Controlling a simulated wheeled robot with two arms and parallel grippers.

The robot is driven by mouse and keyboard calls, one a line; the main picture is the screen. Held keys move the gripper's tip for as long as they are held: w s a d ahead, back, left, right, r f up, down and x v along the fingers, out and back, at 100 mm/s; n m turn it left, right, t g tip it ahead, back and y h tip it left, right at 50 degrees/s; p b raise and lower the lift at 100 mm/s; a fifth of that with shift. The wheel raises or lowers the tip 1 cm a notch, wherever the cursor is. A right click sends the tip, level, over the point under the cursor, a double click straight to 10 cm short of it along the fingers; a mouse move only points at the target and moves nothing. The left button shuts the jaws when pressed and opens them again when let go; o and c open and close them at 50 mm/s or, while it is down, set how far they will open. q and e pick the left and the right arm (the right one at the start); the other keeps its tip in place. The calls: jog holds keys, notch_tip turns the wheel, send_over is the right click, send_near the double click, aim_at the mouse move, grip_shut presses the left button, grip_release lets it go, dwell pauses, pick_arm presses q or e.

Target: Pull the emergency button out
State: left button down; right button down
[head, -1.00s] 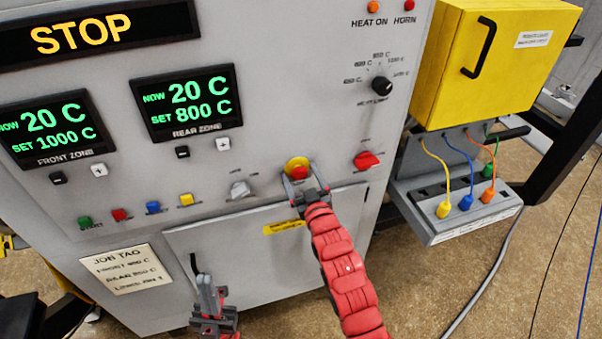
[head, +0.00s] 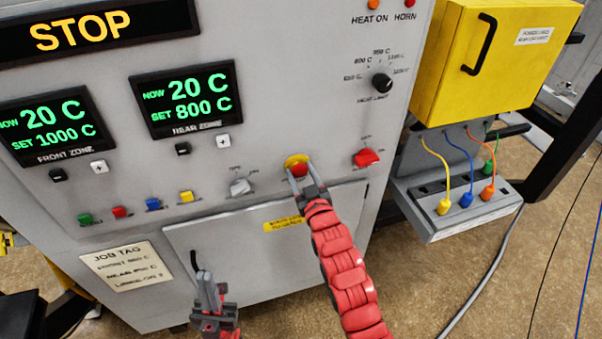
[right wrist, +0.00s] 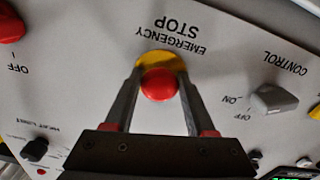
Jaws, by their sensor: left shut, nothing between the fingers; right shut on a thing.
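The emergency button is a red mushroom head (head: 299,171) on a yellow round base (head: 295,160), low on the grey furnace panel. In the right wrist view the red head (right wrist: 159,84) sits between my two fingers, with "EMERGENCY STOP" printed beside it. My right gripper (head: 300,179) is shut on the red head, one finger on each side, reaching it from below. It also shows in the right wrist view (right wrist: 160,95). My left gripper (head: 206,285) is shut and empty, low in front of the lower door, apart from the panel controls.
A grey control knob (head: 240,187) is left of the button and a red switch (head: 366,157) is right of it. Coloured push buttons (head: 153,205) line the panel's left. A yellow box (head: 490,65) and a cable socket box (head: 460,205) stand at the right.

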jog(key=shift+s+d+f+b, duration=0.1)
jog(key=shift+s+f+b, duration=0.2)
jog(key=shift+b, duration=0.55)
jog(key=shift+s+d+r+b, duration=0.1)
jog(key=shift+s+r+b, duration=0.15)
jog(key=shift+s+b, duration=0.2)
jog(key=shift+w, duration=0.1)
jog(key=shift+c, duration=2.2)
grip_release()
jog(key=shift+o, duration=1.2)
jog(key=shift+s+r, duration=0.1)
jog(key=shift+s, duration=0.1)
